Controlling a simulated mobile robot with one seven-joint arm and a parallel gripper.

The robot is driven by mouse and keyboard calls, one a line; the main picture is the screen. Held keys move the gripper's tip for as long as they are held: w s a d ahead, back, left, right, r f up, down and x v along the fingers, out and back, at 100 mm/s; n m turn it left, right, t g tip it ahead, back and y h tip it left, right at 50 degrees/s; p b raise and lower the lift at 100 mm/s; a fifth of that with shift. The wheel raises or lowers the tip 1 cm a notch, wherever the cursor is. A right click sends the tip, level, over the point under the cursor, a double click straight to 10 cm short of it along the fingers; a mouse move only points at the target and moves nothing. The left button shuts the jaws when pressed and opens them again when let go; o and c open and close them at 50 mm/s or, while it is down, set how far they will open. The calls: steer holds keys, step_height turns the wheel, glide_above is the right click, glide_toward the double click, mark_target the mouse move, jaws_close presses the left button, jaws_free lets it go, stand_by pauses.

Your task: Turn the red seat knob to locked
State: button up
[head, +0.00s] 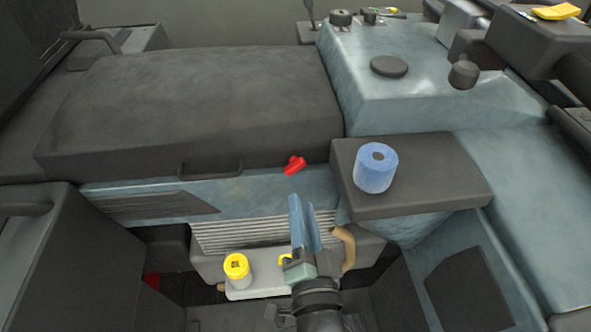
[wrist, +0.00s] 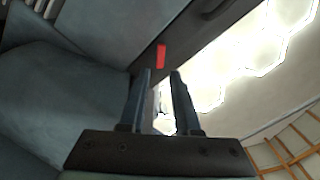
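The red seat knob (head: 294,165) sits at the upper edge of the blue-grey panel, just under the front of the dark seat cushion (head: 200,100). Its handle slants slightly in the head view. In the wrist view the knob (wrist: 161,57) is a small upright red bar, beyond the gap between my fingertips. My gripper (head: 304,202) is open and empty, below the knob in the head view and apart from it. The wrist view also shows the two fingers spread (wrist: 160,73). No locked or unlocked marking can be read.
A dark ledge with a blue paper roll (head: 375,167) stands right of the knob. A black handle (head: 210,167) is on the cushion front to the left. Below are a ribbed box (head: 250,235), a yellow-capped bottle (head: 237,268) and a tan hose (head: 347,247) close to my gripper.

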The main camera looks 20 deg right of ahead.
mark_target(295, 171)
steer(key=x, duration=0.8)
steer(key=shift+w, duration=0.35)
jaws_close()
stand_by(1.0)
